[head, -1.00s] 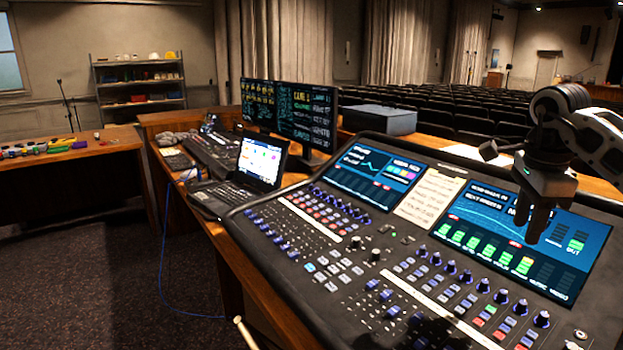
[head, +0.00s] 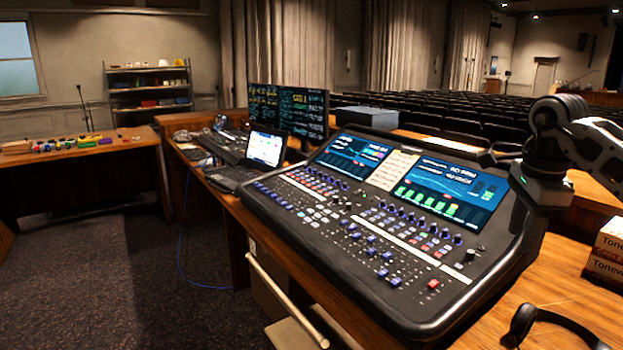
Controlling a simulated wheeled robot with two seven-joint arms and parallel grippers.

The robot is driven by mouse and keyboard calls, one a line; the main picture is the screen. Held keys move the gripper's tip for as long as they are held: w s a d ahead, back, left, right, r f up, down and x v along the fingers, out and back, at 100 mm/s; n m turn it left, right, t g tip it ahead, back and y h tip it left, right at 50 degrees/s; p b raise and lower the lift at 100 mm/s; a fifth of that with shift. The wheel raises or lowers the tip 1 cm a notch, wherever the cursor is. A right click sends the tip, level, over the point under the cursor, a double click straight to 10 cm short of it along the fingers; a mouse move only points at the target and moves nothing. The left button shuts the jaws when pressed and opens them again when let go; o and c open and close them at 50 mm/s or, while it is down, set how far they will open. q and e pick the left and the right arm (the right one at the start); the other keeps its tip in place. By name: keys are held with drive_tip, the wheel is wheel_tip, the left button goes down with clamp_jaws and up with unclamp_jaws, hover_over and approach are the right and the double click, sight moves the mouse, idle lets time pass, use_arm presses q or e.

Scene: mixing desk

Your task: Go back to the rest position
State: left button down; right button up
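My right gripper (head: 537,215) hangs pointing down at the right of the head view, by the right edge of the mixing console (head: 440,318). Its fingers are dark and small against the console's dark side, so I cannot tell how far apart they are. I see nothing held in it. My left gripper is outside the view. The console is a large black desk with two lit screens and rows of faders and knobs.
A rail (head: 285,300) runs along the front.

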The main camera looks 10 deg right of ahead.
drive_tip(key=w+a+f+y, duration=0.1)
drive_tip(key=a+f+y, duration=0.4)
drive_tip(key=a, duration=0.5)
drive_tip(key=w+a+f+y, duration=0.1)
drive_tip(key=a+f+y, duration=0.1)
drive_tip(key=a+f, duration=0.55)
drive_tip(key=s+a+m+t+y, duration=0.1)
drive_tip(key=s+a+m+y, duration=0.25)
drive_tip(key=a+y, duration=0.45)
drive_tip(key=s+a+m+t+y, duration=0.25)
drive_tip(key=a+m, duration=0.25)
drive_tip(key=a, duration=0.6)
drive_tip(key=s+d+f+m+t+h, duration=0.1)
drive_tip(key=d+f+m+t+h, duration=0.35)
drive_tip(key=m, duration=0.95)
drive_tip(key=s+d+f+m+t+h, duration=0.1)
drive_tip(key=f+m+t+h, duration=0.45)
drive_tip(key=m, duration=0.85)
drive_tip(key=s+d+f+m+g+h, duration=0.2)
drive_tip(key=s+f+m, duration=0.3)
drive_tip(key=s+f, duration=0.2)
drive_tip(key=s+d+f+m+g+h, duration=0.2)
drive_tip(key=s+f+m, duration=0.4)
drive_tip(key=f, duration=0.1)
drive_tip(key=shift+s+d, duration=0.35)
drive_tip(key=shift+s, duration=0.05)
drive_tip(key=shift+g, duration=0.25)
